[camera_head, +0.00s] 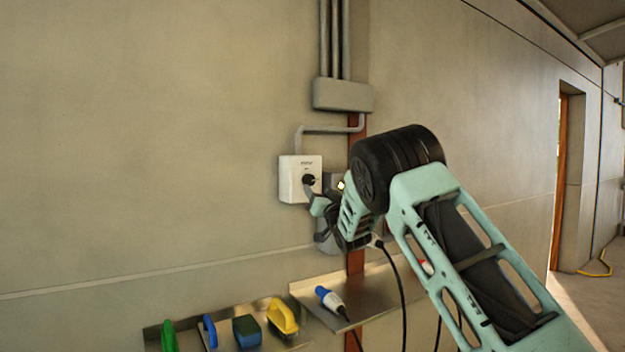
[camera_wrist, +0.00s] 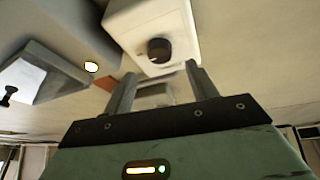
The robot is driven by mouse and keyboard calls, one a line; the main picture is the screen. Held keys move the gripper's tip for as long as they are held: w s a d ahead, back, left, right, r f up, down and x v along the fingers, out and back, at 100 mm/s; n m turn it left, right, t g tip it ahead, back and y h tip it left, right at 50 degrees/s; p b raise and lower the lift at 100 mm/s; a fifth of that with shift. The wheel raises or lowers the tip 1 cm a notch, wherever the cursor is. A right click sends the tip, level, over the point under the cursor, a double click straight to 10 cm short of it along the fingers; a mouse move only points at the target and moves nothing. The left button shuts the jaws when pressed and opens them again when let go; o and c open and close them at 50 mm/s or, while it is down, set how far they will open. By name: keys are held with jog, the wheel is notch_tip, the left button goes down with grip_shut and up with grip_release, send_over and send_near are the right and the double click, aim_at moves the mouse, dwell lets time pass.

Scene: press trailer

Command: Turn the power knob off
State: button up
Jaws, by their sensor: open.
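The power knob (camera_head: 309,180) is a small round black knob on the front of a white wall box (camera_head: 290,178). In the wrist view the knob (camera_wrist: 160,50) shows on the face of the white box (camera_wrist: 125,22), just beyond the fingertips. My gripper (camera_head: 313,197) is at the lower right of the knob in the head view. In the wrist view my gripper (camera_wrist: 157,82) has its two fingers apart, with nothing held between them. I cannot tell whether a finger touches the box or knob. The knob's marking is too small to read.
A grey conduit box (camera_head: 343,95) with pipes is on the wall above. A lit white lamp (camera_wrist: 92,67) shows beside the box.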

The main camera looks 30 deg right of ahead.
aim_at(310, 181)
jog(key=shift+p+x, duration=0.8)
jog(key=shift+x, duration=2)
jog(key=c, duration=1)
